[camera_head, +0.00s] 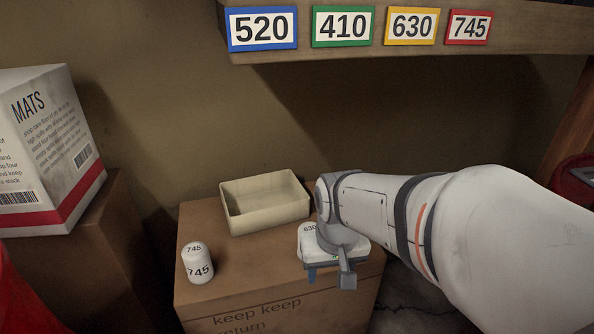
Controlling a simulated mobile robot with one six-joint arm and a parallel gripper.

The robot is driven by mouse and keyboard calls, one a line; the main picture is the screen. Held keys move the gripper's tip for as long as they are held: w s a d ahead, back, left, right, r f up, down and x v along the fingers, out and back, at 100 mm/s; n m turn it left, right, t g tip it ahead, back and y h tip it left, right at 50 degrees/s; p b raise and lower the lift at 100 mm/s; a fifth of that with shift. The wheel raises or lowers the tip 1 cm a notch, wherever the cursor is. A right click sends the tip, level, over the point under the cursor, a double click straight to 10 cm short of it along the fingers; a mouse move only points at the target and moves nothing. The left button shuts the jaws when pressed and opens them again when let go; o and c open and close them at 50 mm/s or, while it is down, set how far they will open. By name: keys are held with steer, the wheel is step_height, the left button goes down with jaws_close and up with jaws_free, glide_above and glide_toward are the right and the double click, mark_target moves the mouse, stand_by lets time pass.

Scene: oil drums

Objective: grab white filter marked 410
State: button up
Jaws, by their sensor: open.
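No filter with 410 on it shows; that number shows only on a green-framed sign (343,26) on the shelf edge. A white rounded cylinder marked 745 (198,264) stands upright at the left of the cardboard box top. A white object marked 630 (308,238) is at the right of the box top, partly hidden by my arm's end. My gripper (330,277) points down, open, in front of or over the 630 object. I cannot tell whether it touches that object, and the space between its fingers is partly hidden.
An empty-looking cream tray (284,217) sits at the back of the cardboard box (222,306). Blue, yellow and red signs flank the green one on the overhead shelf (540,25). A white MATS carton (62,140) stands left. The box top is clear between the 745 cylinder and my gripper.

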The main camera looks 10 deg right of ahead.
steer(key=o, duration=0.5)
steer(key=w+d+m, duration=0.1)
steer(key=w+d, duration=0.2)
steer(key=w, duration=0.1)
steer(key=w+d+r+m+t+h, duration=0.1)
steer(key=w+d, duration=0.3)
steer(key=w+d+r+m+t+b, duration=0.1)
steer(key=w+d+m, duration=0.1)
steer(key=w, duration=0.3)
steer(key=shift+d+r+h, duration=0.1)
steer(key=shift+d+h, duration=0.2)
steer(key=shift+d, duration=0.4)
steer(key=shift+w+d+f+m+b, duration=0.15)
steer(key=shift+w+d+f+b, duration=0.15)
steer(key=shift+f, duration=0.25)
steer(key=shift+w+d+f+m+b, duration=0.2)
steer(key=shift+w+d+f, duration=0.15)
steer(key=shift+f, duration=0.15)
steer(key=shift+b+x, duration=1.4)
steer(key=shift+x, duration=1.15)
